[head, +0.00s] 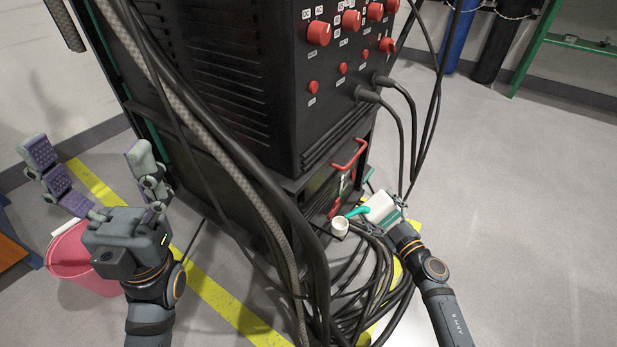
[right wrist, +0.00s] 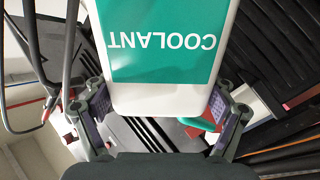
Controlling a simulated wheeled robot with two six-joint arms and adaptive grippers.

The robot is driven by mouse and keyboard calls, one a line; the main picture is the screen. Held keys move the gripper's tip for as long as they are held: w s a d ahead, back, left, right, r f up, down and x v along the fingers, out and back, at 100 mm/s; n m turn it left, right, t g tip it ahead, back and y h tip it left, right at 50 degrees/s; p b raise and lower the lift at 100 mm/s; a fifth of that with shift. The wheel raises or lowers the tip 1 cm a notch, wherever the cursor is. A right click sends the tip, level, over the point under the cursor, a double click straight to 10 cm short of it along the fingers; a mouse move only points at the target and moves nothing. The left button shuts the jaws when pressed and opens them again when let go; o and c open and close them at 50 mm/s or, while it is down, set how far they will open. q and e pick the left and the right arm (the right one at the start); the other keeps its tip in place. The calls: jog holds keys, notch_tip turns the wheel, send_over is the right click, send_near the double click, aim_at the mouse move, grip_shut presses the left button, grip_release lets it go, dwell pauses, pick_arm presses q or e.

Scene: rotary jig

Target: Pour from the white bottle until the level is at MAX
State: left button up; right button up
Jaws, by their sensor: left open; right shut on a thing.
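The white bottle (head: 378,206) is in my right gripper (head: 395,216), low at the front of the black machine, and lies tilted in the head view. In the right wrist view the bottle (right wrist: 160,98) shows a green COOLANT label upside down, with a finger on each side. The level and a MAX mark cannot be made out. My left gripper (head: 95,170) is open and empty, fingers up, left of the machine.
The black machine (head: 225,85) with red knobs fills the middle. Thick hoses run down its front, and coiled black cables (head: 365,290) lie below the bottle. A pink bucket (head: 75,265) stands beside my left gripper. The floor at right is clear.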

aim_at(379, 200)
jog(key=shift+r, duration=0.2)
dwell(0.7)
jog(key=p, duration=0.4)
jog(key=shift+r, duration=0.3)
jog(key=shift+f+p, duration=0.15)
jog(key=shift+p, duration=0.2)
jog(key=shift+f, duration=0.2)
jog(key=shift+r, duration=0.1)
jog(key=shift+a+r+n+b, duration=0.1)
jog(key=shift+r+n+b, duration=0.35)
jog(key=shift+r+n, duration=1.15)
jog(key=shift+f, duration=0.15)
dwell(4.0)
